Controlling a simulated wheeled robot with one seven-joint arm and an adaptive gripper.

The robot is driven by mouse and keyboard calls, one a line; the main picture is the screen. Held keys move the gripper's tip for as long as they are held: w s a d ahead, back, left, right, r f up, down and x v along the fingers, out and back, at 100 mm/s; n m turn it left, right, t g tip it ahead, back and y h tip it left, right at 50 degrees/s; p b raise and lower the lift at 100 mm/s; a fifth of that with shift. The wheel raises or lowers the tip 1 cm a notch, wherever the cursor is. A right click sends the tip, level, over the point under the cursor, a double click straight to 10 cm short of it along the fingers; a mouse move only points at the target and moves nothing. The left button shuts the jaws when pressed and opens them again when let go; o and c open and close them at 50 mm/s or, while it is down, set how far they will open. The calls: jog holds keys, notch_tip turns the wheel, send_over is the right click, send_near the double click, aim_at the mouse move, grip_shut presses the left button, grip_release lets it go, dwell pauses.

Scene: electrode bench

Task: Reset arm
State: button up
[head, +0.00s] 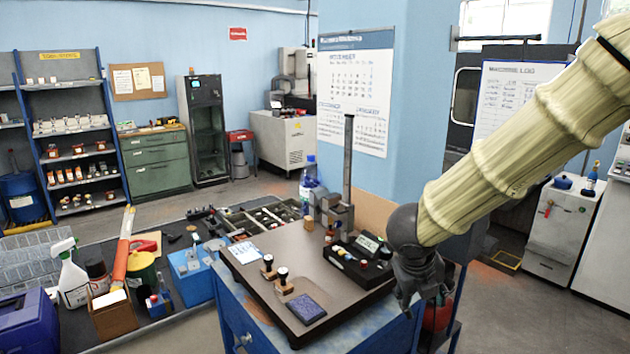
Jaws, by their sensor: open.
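My gripper (411,299) hangs at the end of my cream-sleeved arm, which reaches in from the upper right. It points down beside the right edge of the dark bench top (330,318). It is open, with nothing seen between its fingers, though they are small and dark here. On the bench top stand a black meter box (359,256) with a display and knobs, a grey upright stand (347,165), two small black-knobbed pieces on brass-coloured bases (284,281), a dark blue pad (307,311) and a white-and-blue card (245,252).
A low dark table to the left holds a spray bottle (73,277), a brown box (113,314), a blue device (190,275) and a purple case (28,322). A water bottle (308,181) stands behind the bench. Open floor (515,315) lies to the right.

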jog(key=s+d+f+n, duration=0.25)
jog(key=f+n, duration=0.35)
jog(key=f, duration=0.4)
jog(key=s+d+f+n, duration=0.1)
jog(key=s+f+n, duration=0.2)
jog(key=f+n, duration=0.5)
jog(key=s+d+f+n, duration=0.15)
jog(key=f+n, duration=0.25)
jog(key=f, duration=0.7)
jog(key=s+a+f+n+g+y, duration=0.1)
jog(key=s+a+f+n+g, duration=0.1)
jog(key=s+f+n, duration=0.6)
jog(key=s+a+f+n+g+y+b, duration=0.1)
jog(key=s+f+n, duration=0.6)
jog(key=s, duration=1)
notch_tip(320, 180, down, 3)
jog(key=shift+s+a+f+n+g+y, duration=0.1)
jog(key=shift+s+a+n+g+y, duration=0.25)
jog(key=shift+a+g+y, duration=0.3)
jog(key=shift+w+d, duration=0.15)
jog(key=shift+c, duration=0.3)
